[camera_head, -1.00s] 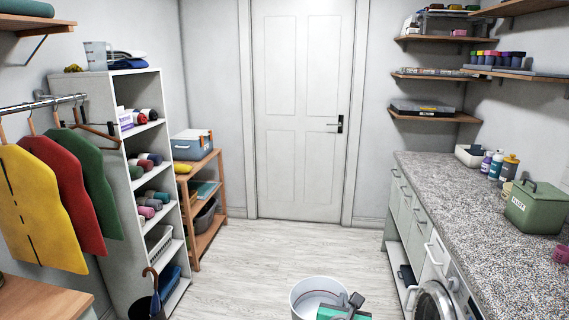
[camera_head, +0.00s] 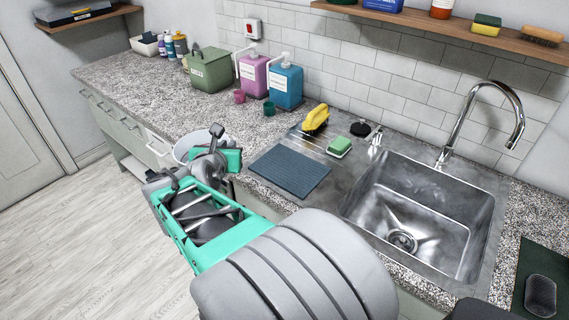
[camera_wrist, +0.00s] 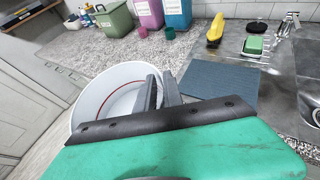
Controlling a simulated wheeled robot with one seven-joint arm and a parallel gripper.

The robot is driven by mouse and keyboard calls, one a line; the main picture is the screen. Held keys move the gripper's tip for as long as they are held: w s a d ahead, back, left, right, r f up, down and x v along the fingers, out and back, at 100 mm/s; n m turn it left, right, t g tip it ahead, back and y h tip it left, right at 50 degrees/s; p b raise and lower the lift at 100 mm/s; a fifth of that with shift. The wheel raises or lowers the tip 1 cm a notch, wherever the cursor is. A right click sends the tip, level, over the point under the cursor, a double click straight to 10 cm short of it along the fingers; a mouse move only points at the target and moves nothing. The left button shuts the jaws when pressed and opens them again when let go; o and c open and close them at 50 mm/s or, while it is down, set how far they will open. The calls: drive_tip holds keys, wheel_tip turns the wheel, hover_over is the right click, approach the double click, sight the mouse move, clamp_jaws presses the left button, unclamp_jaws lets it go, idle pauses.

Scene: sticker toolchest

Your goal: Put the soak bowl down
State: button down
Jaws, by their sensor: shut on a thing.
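The soak bowl (camera_head: 184,150) is white and round, and my gripper (camera_head: 213,135) is shut on its near rim. In the wrist view the bowl (camera_wrist: 90,100) looks empty, with a thin red line inside, and both fingers (camera_wrist: 160,88) reach its rim at the right. The bowl is held in the air by the front edge of the speckled counter (camera_head: 135,72). I cannot tell how much of it is over the counter. My wrist hides part of its near side.
A blue-grey mat (camera_head: 290,172) lies left of the steel sink (camera_head: 420,210). A yellow brush (camera_head: 315,118) and green sponge (camera_head: 339,146) are behind it. A green bin (camera_head: 210,70), pink jug (camera_head: 252,75) and blue jug (camera_head: 285,85) stand along the wall.

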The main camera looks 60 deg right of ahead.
drive_tip(key=s+d+r+m+g+h+p, duration=0.1)
drive_tip(key=s+d+r+m+g, duration=0.15)
drive_tip(key=s, duration=0.35)
drive_tip(key=s+d+r+m+g, duration=0.2)
drive_tip(key=s+d, duration=0.2)
drive_tip(key=s, duration=0.3)
drive_tip(key=s+a+f+m+g, duration=0.1)
drive_tip(key=s+f+m+g, duration=0.2)
drive_tip(key=s, duration=0.7)
hover_over(314, 180)
drive_tip(key=shift+g, duration=0.25)
drive_tip(key=shift+a+f, duration=0.1)
drive_tip(key=shift+f, duration=6.65)
drive_tip(key=c, duration=1.5)
unclamp_jaws()
drive_tip(key=shift+f, duration=0.1)
